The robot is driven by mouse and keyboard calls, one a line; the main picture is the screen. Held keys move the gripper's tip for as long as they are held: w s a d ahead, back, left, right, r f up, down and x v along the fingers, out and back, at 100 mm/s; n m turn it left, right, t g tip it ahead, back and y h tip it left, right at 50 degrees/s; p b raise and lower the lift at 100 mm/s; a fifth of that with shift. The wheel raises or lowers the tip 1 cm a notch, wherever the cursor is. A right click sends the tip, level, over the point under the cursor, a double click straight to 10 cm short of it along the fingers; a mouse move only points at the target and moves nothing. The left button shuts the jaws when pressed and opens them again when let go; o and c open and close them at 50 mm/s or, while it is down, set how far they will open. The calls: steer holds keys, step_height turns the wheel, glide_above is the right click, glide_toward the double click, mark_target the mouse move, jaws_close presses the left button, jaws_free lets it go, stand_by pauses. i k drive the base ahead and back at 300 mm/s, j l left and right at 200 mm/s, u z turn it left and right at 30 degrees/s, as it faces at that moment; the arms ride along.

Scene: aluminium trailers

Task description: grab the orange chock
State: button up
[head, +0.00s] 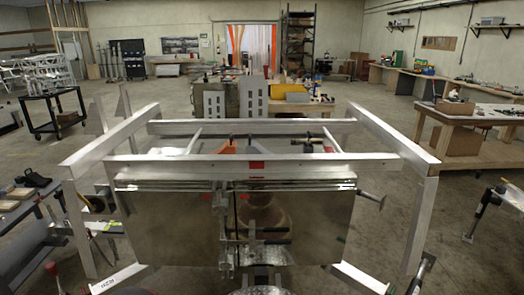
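A small orange piece (228,147), which may be the orange chock, shows just behind the upper front beam of the aluminium trailer frame (275,168). Its lower part is hidden by the beam, so I cannot tell its full shape or what it rests on. My gripper cannot be made out in the head view.
The aluminium frame stands close in front, with a shiny panel (165,225) below its front beam. A wooden workbench (470,115) is at the right and a dark cart (57,110) at the left. Open concrete floor (375,105) lies beyond the frame.

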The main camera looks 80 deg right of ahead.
mark_target(230, 146)
steer(key=z, duration=2.2)
steer(key=j+z, duration=0.1)
steer(key=z, duration=0.35)
steer(key=i+j+z, duration=0.1)
steer(key=z, duration=0.35)
steer(key=j+z, duration=0.15)
steer(key=z, duration=0.25)
steer(key=j+z, duration=0.15)
steer(key=z, duration=0.3)
steer(key=j+z, duration=0.15)
steer(key=j, duration=0.25)
steer(key=j+z, duration=0.2)
steer(key=j, duration=0.2)
steer(key=k+j+z, duration=0.15)
steer(key=j, duration=0.25)
steer(key=j+z, duration=0.15)
steer(key=j, duration=0.25)
steer(key=k+j+z, duration=0.15)
steer(key=j, duration=0.2)
steer(key=k+j+z, duration=0.2)
steer(key=j, duration=1.1)
